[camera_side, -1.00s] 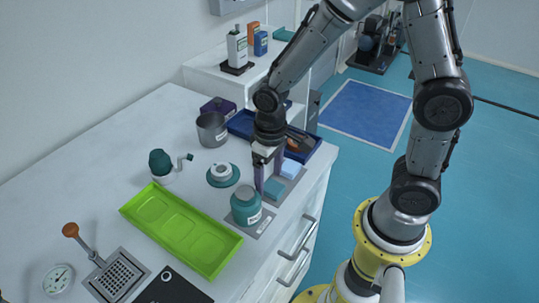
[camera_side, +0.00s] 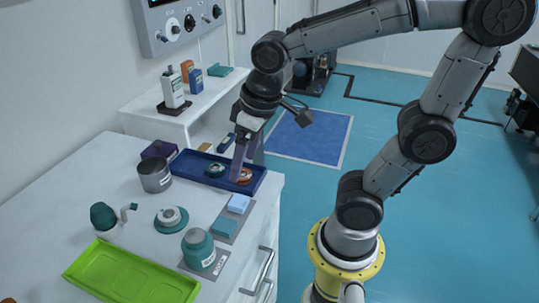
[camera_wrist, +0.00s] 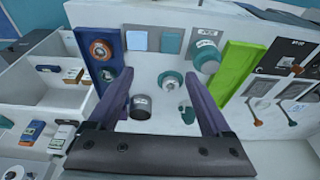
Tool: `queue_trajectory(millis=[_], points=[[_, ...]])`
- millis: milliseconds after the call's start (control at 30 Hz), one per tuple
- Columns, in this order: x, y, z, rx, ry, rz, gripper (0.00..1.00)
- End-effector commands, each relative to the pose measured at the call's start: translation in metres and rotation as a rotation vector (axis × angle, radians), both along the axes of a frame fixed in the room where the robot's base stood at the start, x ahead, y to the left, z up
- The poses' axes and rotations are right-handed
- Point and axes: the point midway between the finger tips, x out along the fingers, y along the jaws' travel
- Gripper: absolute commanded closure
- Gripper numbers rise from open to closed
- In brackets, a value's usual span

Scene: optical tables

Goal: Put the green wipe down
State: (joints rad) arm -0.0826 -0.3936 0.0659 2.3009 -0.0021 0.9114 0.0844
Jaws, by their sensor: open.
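The green wipe (camera_side: 223,227), a small teal square, lies flat on the near part of a grey mat (camera_side: 219,239) at the counter's right side. A light blue wipe (camera_side: 238,203) lies beside it on the same mat. In the wrist view the green wipe (camera_wrist: 171,43) is at the top, right of the light blue one (camera_wrist: 137,40). My gripper (camera_side: 238,178) is open and empty, its purple fingers away from the wipes, over or near the blue tray (camera_side: 182,164). In the wrist view nothing is held between the fingers (camera_wrist: 158,76).
The blue tray holds a teal round part (camera_side: 215,170) and a copper-coloured ring (camera_side: 244,177). A metal cup (camera_side: 155,176), teal-lidded jar (camera_side: 198,250), teal disc part (camera_side: 171,219) and lime tray (camera_side: 132,278) stand on the counter. A white shelf with bottles (camera_side: 172,90) is behind.

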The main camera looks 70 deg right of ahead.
Motion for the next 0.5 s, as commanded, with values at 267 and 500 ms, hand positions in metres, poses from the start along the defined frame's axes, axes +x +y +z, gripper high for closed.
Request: queue_trajectory(millis=[267, 500], points=[[-0.056, -0.017, 0.018, -0.013, -0.200, -0.004, 0.17], [-0.067, -0.019, 0.017, -0.019, -0.236, -0.005, 0.17]])
